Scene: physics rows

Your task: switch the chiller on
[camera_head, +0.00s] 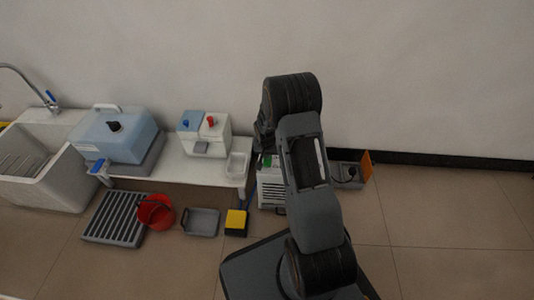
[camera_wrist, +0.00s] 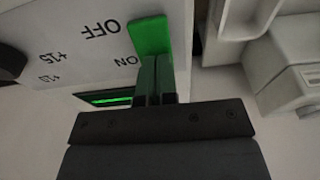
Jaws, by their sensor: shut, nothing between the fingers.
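The chiller is a white box with dark vent slots (camera_head: 271,194), on the floor right of the bench and partly hidden by my arm. In the wrist view its pale panel (camera_wrist: 75,55) fills the upper left, with upside-down OFF and ON lettering. A green switch (camera_wrist: 149,35) stands beside the lettering. A bright green strip (camera_wrist: 105,98) shows lit in a dark window below ON. My gripper (camera_wrist: 156,62) is shut and empty, its tips at the switch's near end; I cannot tell if they touch. The head view hides my gripper behind my arm.
A white bench (camera_head: 175,168) holds a blue-lidded tank (camera_head: 115,135) and a white box with red and blue knobs (camera_head: 205,138). A red bucket (camera_head: 156,212), grey tray (camera_head: 201,222) and yellow-topped block (camera_head: 236,222) are on the floor.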

